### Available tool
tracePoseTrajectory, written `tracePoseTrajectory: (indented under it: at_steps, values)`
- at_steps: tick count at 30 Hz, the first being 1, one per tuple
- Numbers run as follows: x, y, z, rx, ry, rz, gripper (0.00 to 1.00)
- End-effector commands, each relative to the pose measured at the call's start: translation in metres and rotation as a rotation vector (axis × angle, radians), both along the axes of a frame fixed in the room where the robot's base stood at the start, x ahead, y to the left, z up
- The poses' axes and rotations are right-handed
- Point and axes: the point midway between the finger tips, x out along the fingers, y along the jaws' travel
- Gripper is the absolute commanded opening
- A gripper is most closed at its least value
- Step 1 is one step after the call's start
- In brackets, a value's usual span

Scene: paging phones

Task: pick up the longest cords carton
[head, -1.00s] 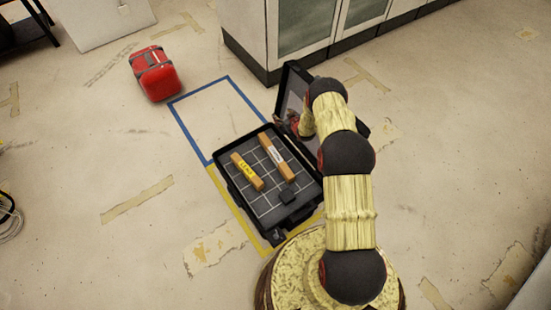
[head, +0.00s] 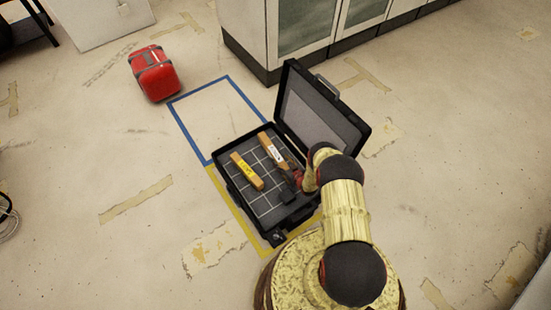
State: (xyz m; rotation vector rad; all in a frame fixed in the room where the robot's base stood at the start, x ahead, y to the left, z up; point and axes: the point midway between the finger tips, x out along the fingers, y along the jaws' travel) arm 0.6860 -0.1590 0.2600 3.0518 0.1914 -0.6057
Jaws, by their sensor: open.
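Two slim orange-brown cartons lie in the open black case (head: 228,190). The left carton (head: 247,171) has a yellow label with dark marks too small to read. The right carton (head: 269,146) has a white label; it looks the longer of the two in the earlier view, and its near end is now partly hidden by my gripper. My gripper (head: 287,167) is open, small and dark in the head view, over or beside the near end of the right carton. I cannot tell whether it touches the carton.
The case lid (head: 315,115) stands open behind my gripper. A blue-taped floor square (head: 205,91) is empty beyond the case. A red bag (head: 154,75) lies farther left, and a cabinet (head: 245,35) stands behind.

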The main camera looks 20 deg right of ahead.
Motion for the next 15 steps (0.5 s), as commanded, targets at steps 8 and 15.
tracePoseTrajectory:
  at_steps: [8,15]
  values:
    - [0.033,0.006,-0.015,-0.001,0.000,0.003,0.55]
    - [0.045,0.006,-0.017,0.001,0.002,0.000,0.55]
